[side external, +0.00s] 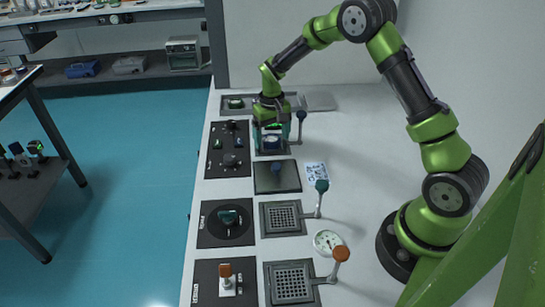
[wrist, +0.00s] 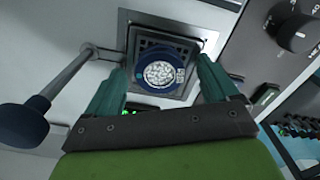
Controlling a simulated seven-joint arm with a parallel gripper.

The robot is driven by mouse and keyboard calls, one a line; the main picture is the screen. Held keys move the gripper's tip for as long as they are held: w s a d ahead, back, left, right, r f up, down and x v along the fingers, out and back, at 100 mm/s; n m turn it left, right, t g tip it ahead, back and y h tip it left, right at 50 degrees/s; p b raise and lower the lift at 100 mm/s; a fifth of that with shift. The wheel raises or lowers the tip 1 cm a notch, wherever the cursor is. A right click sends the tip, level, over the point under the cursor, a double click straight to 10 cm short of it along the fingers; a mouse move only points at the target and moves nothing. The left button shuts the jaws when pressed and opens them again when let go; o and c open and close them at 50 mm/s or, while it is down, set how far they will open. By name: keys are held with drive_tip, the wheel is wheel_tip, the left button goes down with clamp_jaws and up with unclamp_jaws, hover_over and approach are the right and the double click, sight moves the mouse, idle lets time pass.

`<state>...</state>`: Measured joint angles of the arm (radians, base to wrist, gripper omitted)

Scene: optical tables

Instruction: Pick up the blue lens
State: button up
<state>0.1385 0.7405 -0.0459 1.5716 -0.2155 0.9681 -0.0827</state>
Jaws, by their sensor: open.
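The blue lens (wrist: 158,72), a round blue ring with a pale, faceted face, sits on a dark square grid fixture (wrist: 190,45) in the wrist view. My gripper (wrist: 163,66) is open, with one teal finger to each side of the lens in that view; I cannot tell whether either finger touches it. In the side external view my gripper (side external: 270,137) points down over the fixture at the far end of the row. A bit of blue, seemingly the lens (side external: 272,143), shows between the fingers, mostly hidden by them.
A lever with a dark blue knob (side external: 301,115) stands right of this fixture; the knob is at left in the wrist view (wrist: 22,122). A dark plate with a blue knob-like piece (side external: 276,168) lies nearer. A black control panel (side external: 228,150) is on the left.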

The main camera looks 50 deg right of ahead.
drive_tip(key=c, duration=1.2)
drive_tip(key=shift+o, duration=0.2)
